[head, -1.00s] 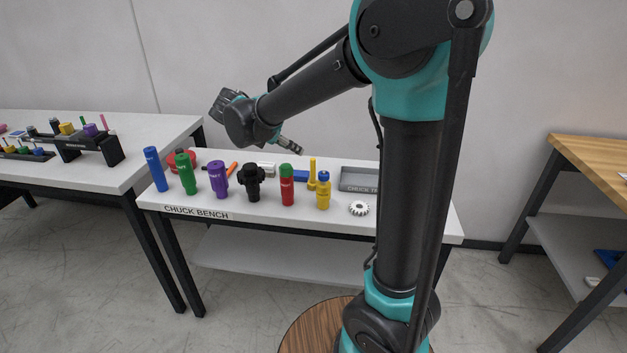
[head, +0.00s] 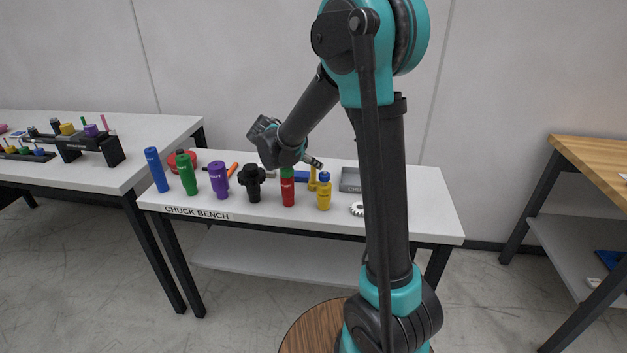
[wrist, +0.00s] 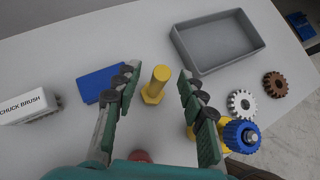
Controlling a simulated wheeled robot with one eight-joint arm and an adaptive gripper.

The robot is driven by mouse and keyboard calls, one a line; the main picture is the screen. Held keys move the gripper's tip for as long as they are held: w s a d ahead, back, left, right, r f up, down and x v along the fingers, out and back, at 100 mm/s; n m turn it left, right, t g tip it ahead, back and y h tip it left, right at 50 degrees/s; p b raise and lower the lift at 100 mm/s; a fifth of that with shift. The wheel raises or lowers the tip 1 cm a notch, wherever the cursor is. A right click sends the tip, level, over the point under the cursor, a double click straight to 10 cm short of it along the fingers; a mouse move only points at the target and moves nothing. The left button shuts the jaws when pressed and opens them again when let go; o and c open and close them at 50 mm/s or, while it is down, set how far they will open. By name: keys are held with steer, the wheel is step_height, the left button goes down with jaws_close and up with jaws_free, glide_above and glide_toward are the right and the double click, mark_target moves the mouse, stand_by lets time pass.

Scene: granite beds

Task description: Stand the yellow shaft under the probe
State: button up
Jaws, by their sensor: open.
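The yellow shaft (wrist: 157,84) stands upright on the white bench, with a wider hex foot, between my gripper's fingers in the wrist view. It also shows in the head view (head: 312,183), partly hidden behind nearby things. My gripper (wrist: 158,74) is open, one finger on each side of the shaft, with gaps on both sides; its height above the bench is hard to tell. In the head view my gripper (head: 316,162) is over the back part of the chuck bench. I cannot make out a probe for certain in either view.
A blue block (wrist: 98,84) and a chuck brush (wrist: 28,105) lie left of the shaft; a grey tray (wrist: 218,42) lies right of it. Several coloured holders line the bench front.

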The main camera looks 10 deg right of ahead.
steer(key=shift+d+f, duration=0.1)
jaws_close()
stand_by(0.5)
